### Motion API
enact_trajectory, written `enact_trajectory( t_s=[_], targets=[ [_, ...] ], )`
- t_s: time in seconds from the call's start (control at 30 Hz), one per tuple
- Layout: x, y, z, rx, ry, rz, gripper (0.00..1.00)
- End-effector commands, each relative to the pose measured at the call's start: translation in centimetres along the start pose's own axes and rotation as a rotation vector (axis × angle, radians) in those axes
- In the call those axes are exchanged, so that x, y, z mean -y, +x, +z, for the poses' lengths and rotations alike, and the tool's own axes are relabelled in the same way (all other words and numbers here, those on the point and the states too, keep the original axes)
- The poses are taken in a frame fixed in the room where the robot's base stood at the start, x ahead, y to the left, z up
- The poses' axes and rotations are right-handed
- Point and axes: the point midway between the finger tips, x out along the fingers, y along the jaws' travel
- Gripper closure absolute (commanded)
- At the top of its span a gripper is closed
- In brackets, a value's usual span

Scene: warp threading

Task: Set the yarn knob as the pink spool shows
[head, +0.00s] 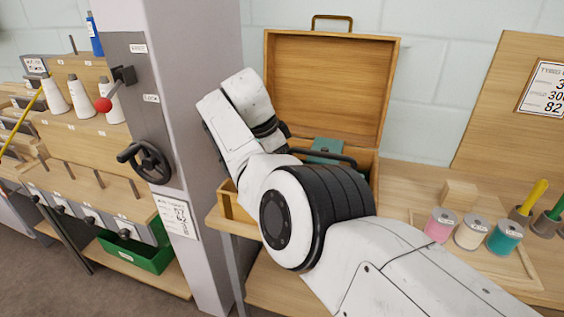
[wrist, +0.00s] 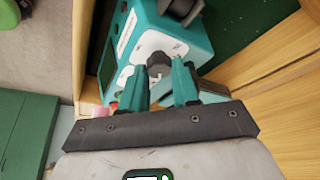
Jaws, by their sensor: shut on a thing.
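The pink spool (head: 440,224) stands upright at the left of a row of spools on the wooden tray in the head view. A teal device (head: 325,148) sits in an open wooden case. The wrist view shows its teal housing with a pale face plate, and a dark knob (wrist: 155,64) on that plate, which I take as the yarn knob. My gripper (wrist: 160,74) has its teal fingers on either side of this knob and is shut on it. My arm hides the gripper in the head view. The knob's markings are too small to read.
The open case lid (head: 327,92) stands upright behind the device. A cream spool (head: 470,233) and a teal spool (head: 504,237) stand beside the pink one. A grey pillar (head: 195,80) with a red-knobbed lever and a black handwheel (head: 146,161) rises left of my arm.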

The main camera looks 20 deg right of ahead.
Motion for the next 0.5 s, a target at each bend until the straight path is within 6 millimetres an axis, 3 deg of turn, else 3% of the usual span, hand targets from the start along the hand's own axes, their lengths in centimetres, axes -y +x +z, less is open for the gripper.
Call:
enact_trajectory(
  t_s=[0.03, 0.07, 0.1, 0.3, 0.5],
  targets=[
    [0.02, -0.08, -0.10, -0.001, 0.002, -0.001, 1.00],
    [0.02, -0.08, -0.10, -0.001, 0.002, -0.001, 0.67],
    [0.02, -0.08, -0.09, -0.001, 0.002, -0.001, 0.63],
    [0.01, -0.04, -0.05, -0.001, 0.000, -0.001, 0.45],
    [0.01, -0.04, -0.02, -0.001, 0.000, -0.001, 0.45]
  ],
)
